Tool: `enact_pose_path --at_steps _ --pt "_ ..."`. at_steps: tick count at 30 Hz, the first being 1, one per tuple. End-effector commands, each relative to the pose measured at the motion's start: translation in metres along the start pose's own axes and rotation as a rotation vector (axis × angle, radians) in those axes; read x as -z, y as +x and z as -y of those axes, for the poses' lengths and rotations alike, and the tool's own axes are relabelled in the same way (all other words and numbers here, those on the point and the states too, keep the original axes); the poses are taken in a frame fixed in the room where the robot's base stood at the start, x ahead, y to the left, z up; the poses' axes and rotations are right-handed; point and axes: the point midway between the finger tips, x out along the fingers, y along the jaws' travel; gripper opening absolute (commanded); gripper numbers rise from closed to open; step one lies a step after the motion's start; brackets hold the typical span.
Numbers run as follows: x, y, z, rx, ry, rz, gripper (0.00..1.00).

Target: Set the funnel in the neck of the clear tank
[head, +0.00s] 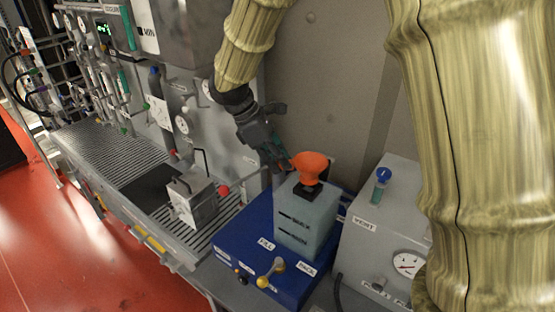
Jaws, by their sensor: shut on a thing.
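The clear tank (306,226) is a pale, see-through box with dark level marks, standing on a blue base. Its dark neck (306,190) is on top. The orange funnel (312,166) is directly over the neck, roughly upright, and hides part of it. I cannot tell whether its spout is inside the neck or just above it. My gripper (281,163) reaches in from the upper left and is shut on the funnel at its left side. The fingertips are partly hidden.
A grey box with a gauge (408,263) and a blue-green capped fitting (382,177) stands close right of the tank. A metal box with a handle (194,198) stands left on the grating.

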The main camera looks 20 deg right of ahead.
Motion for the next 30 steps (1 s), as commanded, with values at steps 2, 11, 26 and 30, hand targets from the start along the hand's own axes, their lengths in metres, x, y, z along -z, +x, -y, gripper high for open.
enact_pose_path --at_steps 2,11,26,30 --pt "0.0 0.0 0.0 0.0 0.0 0.0 0.0" --pt "0.0 0.001 0.0 0.0 0.0 0.0 0.0" --pt "0.004 0.009 0.0 0.0 -0.001 0.001 0.0" --pt "0.006 0.011 0.0 0.0 0.0 0.001 0.0"
